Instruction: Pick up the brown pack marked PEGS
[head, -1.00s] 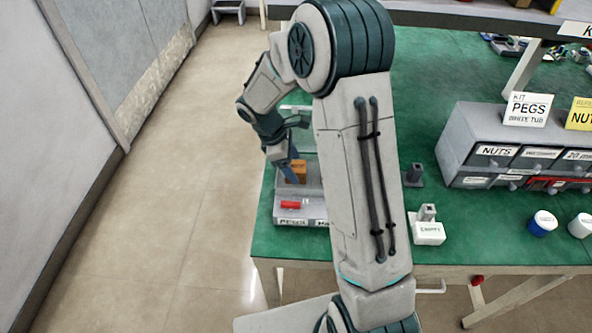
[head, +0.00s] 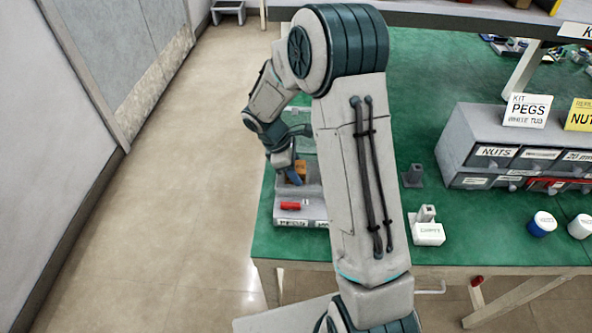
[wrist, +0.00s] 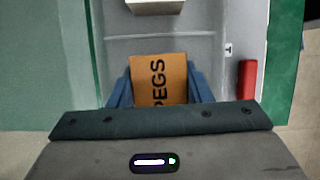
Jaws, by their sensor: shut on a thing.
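The brown pack marked PEGS (wrist: 158,78) is between the two blue fingers of my gripper (wrist: 160,92) in the wrist view. Its lettering reads sideways, and its lower end is hidden behind the gripper body. In the head view the pack (head: 299,167) shows as a small brown patch at my gripper (head: 294,176), over the grey tray (head: 313,205) at the table's left end. My gripper is shut on the pack. I cannot tell whether the pack is clear of the tray floor.
A red piece (head: 290,206) lies on the tray's front part. A white tub (head: 428,233), a grey post (head: 413,175) and a drawer cabinet (head: 455,150) stand to the right. My arm hides the table's middle. The green table (head: 480,235) has bare room in front of the cabinet.

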